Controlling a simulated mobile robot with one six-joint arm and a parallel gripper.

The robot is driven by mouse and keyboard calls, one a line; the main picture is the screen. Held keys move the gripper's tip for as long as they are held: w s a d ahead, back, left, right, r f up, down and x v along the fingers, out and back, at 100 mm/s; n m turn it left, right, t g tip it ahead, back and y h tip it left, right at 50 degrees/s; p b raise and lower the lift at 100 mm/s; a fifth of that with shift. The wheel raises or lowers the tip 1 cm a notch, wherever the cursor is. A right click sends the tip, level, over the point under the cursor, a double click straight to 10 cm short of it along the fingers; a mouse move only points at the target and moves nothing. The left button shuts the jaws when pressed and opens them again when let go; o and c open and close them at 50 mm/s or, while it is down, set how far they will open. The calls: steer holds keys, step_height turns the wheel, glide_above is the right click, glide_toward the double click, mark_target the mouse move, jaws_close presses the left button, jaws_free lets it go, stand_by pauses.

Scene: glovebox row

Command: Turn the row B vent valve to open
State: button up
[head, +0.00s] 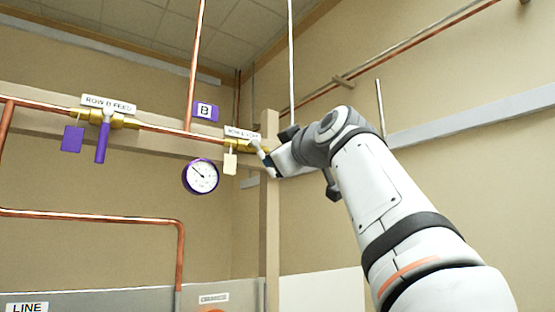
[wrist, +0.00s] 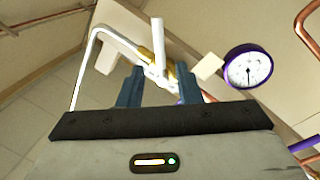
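The row B vent valve (head: 236,146) is a brass body on the copper line at the picture's middle, under a white label (head: 242,133) and with a cream tag (head: 230,163) hanging from it. In the wrist view its brass body (wrist: 149,58) and white lever (wrist: 158,38) show just beyond my fingers. My gripper (head: 264,160) is beside the valve in the head view. In the wrist view its two blue fingers (wrist: 159,72) are apart, with the lever's lower end in line with the gap. I cannot tell whether they touch it.
A purple-rimmed gauge (head: 200,176) hangs left of the valve and also shows in the wrist view (wrist: 248,67). The row B feed valve (head: 104,125) with its purple lever is further left. A thin white pipe (wrist: 90,60) bends close by my gripper. A beige post (head: 270,220) stands below.

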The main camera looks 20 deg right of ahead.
steer(key=shift+c, duration=0.2)
steer(key=shift+w+f, duration=0.1)
steer(key=shift+f, duration=0.05)
steer(key=shift+c, duration=0.8)
steer(key=w+f+g+h, duration=0.1)
steer(key=f, duration=0.2)
steer(key=w+f+g+h, duration=0.1)
steer(key=f, duration=0.1)
steer(key=w+f+g+h, duration=0.1)
steer(key=f, duration=0.2)
steer(key=shift+a+f+h, duration=0.1)
steer(key=shift+f+h, duration=0.2)
jaws_close()
step_height(320, 180, down, 7)
steer(key=n+g+h, duration=0.2)
steer(key=h, duration=0.7)
steer(key=s+a+r+n+t+h, duration=0.2)
steer(key=a+r+n+t, duration=0.1)
steer(key=a, duration=0.2)
steer(key=s+a+r+n+t+h, duration=0.1)
steer(key=s+a+r+n+t, duration=0.15)
steer(key=a, duration=0.35)
steer(key=w+d+r+p, duration=0.7)
steer(key=d, duration=0.1)
steer(key=shift+r+t, duration=0.35)
steer(key=shift+t, duration=0.1)
